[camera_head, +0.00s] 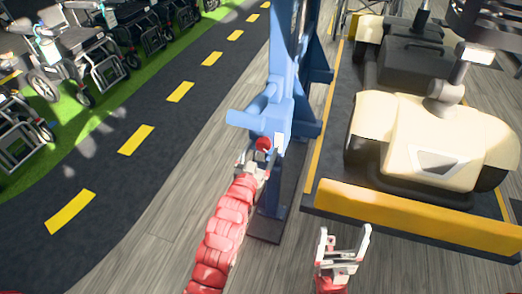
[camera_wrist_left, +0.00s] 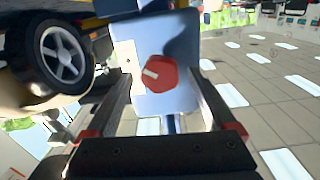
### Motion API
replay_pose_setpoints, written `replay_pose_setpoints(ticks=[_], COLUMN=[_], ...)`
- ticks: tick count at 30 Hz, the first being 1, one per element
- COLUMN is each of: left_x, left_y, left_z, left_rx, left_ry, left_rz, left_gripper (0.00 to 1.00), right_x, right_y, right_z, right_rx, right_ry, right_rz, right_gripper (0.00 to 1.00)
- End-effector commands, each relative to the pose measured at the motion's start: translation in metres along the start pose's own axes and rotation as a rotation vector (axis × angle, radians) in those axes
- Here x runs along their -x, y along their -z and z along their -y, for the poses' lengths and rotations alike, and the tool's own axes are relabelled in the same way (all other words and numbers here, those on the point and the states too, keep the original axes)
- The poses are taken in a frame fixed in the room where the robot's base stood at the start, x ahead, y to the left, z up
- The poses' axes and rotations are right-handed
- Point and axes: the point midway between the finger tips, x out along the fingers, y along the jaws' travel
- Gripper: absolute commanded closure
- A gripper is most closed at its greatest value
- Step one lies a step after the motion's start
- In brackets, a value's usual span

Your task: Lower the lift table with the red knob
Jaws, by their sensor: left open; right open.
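The red knob (camera_head: 263,143) sits on the blue lift post (camera_head: 284,90). In the left wrist view the knob (camera_wrist_left: 159,76) is a red disc with a pale bar on the blue-grey face (camera_wrist_left: 165,40) of the post. My left gripper (camera_head: 254,160) is at the knob; its open fingers in the wrist view (camera_wrist_left: 165,90) lie on either side of it. I cannot tell whether they touch it. The lift table (camera_head: 322,212) is a dark platform with a yellow front edge, carrying a cream scooter (camera_head: 425,140). My right gripper (camera_head: 342,245) is open and empty in front of the table.
A dark lane (camera_head: 110,180) with yellow dashes runs along the left. Several wheelchairs (camera_head: 85,50) stand on green floor beyond it. Grey wood-like floor (camera_head: 150,250) lies free between the lane and the post.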

Motion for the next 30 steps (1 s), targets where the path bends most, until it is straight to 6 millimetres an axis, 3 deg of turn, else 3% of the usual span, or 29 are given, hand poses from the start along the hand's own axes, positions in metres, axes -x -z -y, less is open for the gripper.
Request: replay_pose_setpoints(ticks=[9,24,30], left_x=[-0.0029,-0.0027,-0.0028], left_y=[0.0001,0.0006,0.0008], left_z=[0.0001,0.0002,0.0004], left_rx=[0.000,0.000,0.016], left_ry=[0.000,0.000,0.001], left_rz=[0.000,-0.002,-0.002], left_gripper=[0.11,0.97,0.97], right_x=[0.0001,0.0002,-0.0001], right_y=[0.0000,-0.0001,0.0001], right_z=[0.0000,0.0000,0.0000], right_rx=[0.000,0.000,0.000], right_ry=[0.000,0.000,0.000], right_rz=[0.000,0.000,0.000], right_gripper=[0.11,0.11,0.11])
